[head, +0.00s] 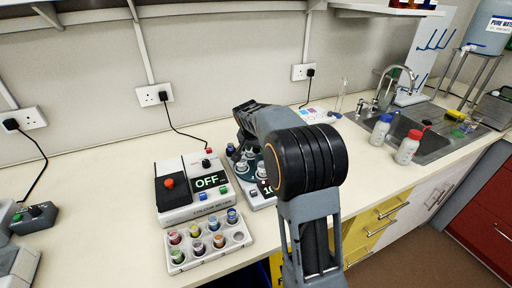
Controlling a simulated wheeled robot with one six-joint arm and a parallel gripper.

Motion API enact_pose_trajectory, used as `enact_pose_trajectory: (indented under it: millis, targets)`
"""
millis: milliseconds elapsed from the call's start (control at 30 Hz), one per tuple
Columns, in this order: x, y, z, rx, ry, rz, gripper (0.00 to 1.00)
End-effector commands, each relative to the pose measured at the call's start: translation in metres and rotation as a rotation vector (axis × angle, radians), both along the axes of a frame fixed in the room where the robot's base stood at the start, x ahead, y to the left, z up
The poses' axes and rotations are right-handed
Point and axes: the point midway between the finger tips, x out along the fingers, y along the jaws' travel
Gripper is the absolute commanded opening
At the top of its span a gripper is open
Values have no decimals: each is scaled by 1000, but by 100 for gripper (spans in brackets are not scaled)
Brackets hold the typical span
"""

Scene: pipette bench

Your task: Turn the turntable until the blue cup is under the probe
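The turntable (246,176) is a small dark teal disc with several small cups on it, set on a pale base with a display that is partly covered. A cup with a blue top (230,149) shows at its left edge. My arm covers the right part of the turntable, and I cannot make out the probe. The dark end of my arm (246,108) is above and behind the turntable. My fingers cannot be made out there, so I cannot see whether they are open or touching anything.
Left of the turntable stands a colour meter (190,213) reading OFF, with a red knob. In front of it is a white rack (207,247) of coloured vials. Two bottles (407,147) stand by the sink (434,146) at right.

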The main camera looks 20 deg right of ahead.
Motion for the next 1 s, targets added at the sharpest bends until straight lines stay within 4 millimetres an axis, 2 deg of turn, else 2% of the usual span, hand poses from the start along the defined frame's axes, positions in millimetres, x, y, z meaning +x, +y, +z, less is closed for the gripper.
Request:
enact_pose_trajectory:
  millis: [67, 500, 1000]
  targets:
    - [0, 0, 0, 0, 0, 0, 41]
    - [0, 0, 1, 0, 0, 0, 0]
    - [1, 5, 1, 1, -1, 60, 0]
